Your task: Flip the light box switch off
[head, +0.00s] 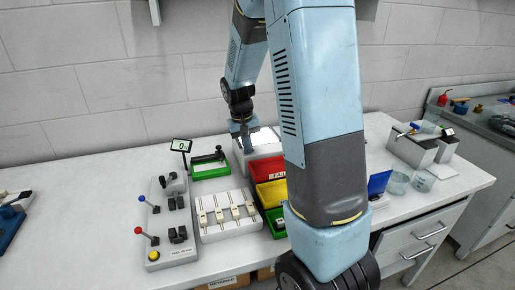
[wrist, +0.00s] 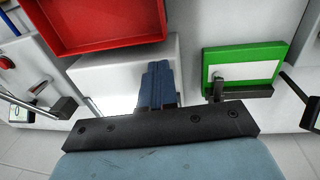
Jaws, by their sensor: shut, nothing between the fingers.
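My gripper (head: 246,140) is over the light box in the head view. In the wrist view its dark blue fingers (wrist: 157,82) are together and empty, over the edge of the box. I cannot make out the switch or its position in either view. I cannot tell whether the fingers touch the box.
A green fixture (head: 209,171) stands left of the light box; a red bin (head: 262,171) and a yellow bin (head: 271,194) stand in front. My arm hides part of the bench.

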